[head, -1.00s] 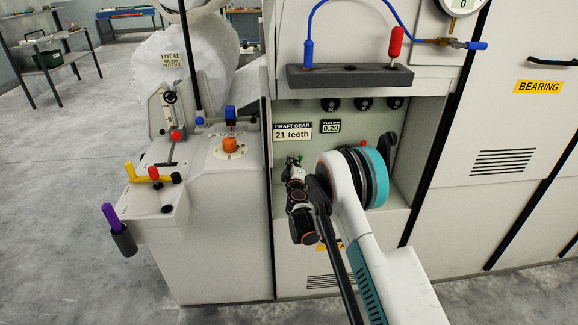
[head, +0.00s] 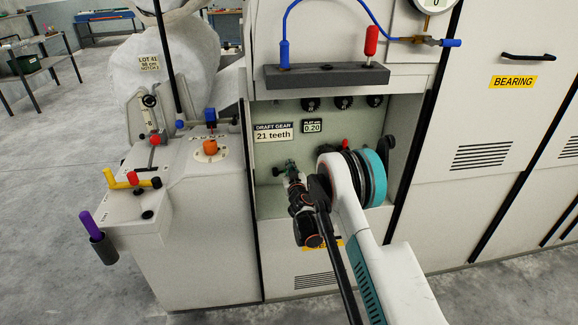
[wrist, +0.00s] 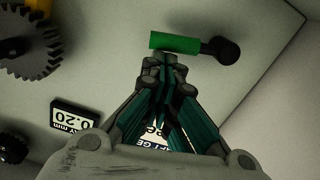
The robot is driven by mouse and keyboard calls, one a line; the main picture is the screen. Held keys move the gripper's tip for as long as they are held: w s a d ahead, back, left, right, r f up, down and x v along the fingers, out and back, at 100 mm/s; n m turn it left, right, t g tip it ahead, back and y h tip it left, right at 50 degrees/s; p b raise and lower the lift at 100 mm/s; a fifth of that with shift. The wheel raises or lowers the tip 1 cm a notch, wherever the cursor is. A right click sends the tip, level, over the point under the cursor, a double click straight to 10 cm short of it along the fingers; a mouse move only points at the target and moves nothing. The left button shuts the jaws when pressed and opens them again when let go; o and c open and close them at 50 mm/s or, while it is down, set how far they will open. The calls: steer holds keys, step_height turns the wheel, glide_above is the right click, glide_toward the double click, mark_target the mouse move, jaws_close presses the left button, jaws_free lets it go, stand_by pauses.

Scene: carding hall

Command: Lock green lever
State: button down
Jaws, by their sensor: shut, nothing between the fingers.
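The green lever (wrist: 174,43) shows in the wrist view as a short green bar on the pale panel, with a black round end (wrist: 222,51) on its right. My gripper (wrist: 163,66) is shut and empty. Its fingertips appear just below the green bar in that view, very close to it; I cannot tell whether they touch. In the head view my gripper (head: 290,166) reaches into the machine's open recess, below the draft gear label (head: 274,133). The lever cannot be made out clearly there, with my arm in front.
A toothed gear (wrist: 28,55) is at the left of the wrist view, above a 0.20 plate (wrist: 72,117). Black knobs (head: 343,103) line the recess top. A grey ledge (head: 326,77) with a red handle (head: 371,41) overhangs it. The side console (head: 205,215) stands left.

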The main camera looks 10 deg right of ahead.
steer(key=shift+d+f+m, duration=0.5)
steer(key=shift+f+m, duration=0.2)
steer(key=shift+m, duration=0.5)
